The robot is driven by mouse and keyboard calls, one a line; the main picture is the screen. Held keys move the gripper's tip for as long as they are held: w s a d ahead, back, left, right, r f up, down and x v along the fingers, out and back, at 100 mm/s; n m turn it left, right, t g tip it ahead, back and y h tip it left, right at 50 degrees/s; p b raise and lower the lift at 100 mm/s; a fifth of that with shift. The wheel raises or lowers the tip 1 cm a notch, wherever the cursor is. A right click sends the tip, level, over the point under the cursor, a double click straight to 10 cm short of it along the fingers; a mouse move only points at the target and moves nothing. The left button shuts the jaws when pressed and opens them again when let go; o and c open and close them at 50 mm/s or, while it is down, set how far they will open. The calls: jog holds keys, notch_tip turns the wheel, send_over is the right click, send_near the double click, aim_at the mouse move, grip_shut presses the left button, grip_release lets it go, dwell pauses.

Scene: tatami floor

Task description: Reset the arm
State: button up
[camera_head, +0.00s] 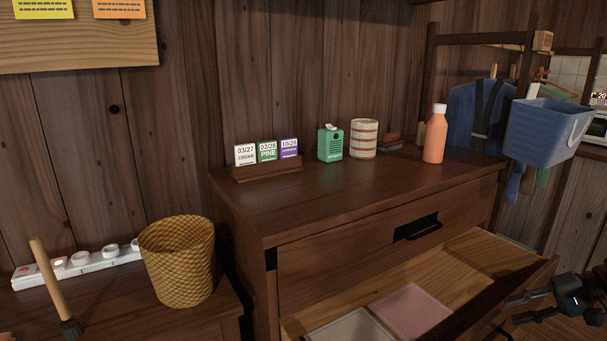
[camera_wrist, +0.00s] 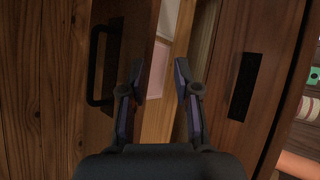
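My gripper (camera_head: 520,307) is at the lower right of the head view, close to the front of the open lower drawer (camera_head: 506,297). In the wrist view my gripper (camera_wrist: 160,68) has its two fingers spread apart with nothing between them. The drawer and its dark handle (camera_wrist: 103,62) show beyond the fingers. I cannot tell if a finger touches the drawer front. The rest of my arm is mostly out of the frame.
The open drawer holds a pink tray (camera_head: 411,309) and a pale tray (camera_head: 352,328). On the dresser top (camera_head: 340,194) stand date cards (camera_head: 267,152), a green box (camera_head: 330,144), a striped container (camera_head: 364,139) and an orange bottle (camera_head: 435,137). A blue basket (camera_head: 545,127) hangs at right.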

jog(key=s+a+r+n+g+h+p, duration=0.25)
jog(key=a+r+p, duration=0.45)
jog(key=a+r, duration=0.45)
jog(key=s+a+r+n+g+h+p, duration=0.1)
jog(key=s+a+r+n+g+p, duration=0.25)
jog(key=a+r+p, duration=0.8)
jog(key=s+a+r+h+p, duration=0.2)
jog(key=s+a+h+p, duration=0.1)
jog(key=s+a, duration=0.65)
jog(key=s+d+h+p, duration=0.2)
jog(key=s+p, duration=0.1)
jog(key=s, duration=0.4)
jog(key=s+d+r+h+p, duration=0.1)
jog(key=s+d+h+p, duration=0.1)
jog(key=s, duration=0.4)
jog(key=shift+s+d+r+p, duration=0.25)
jog(key=shift+s+d+p, duration=0.15)
jog(key=shift+p, duration=0.85)
jog(key=shift+w, duration=0.1)
jog(key=shift+c, duration=0.4)
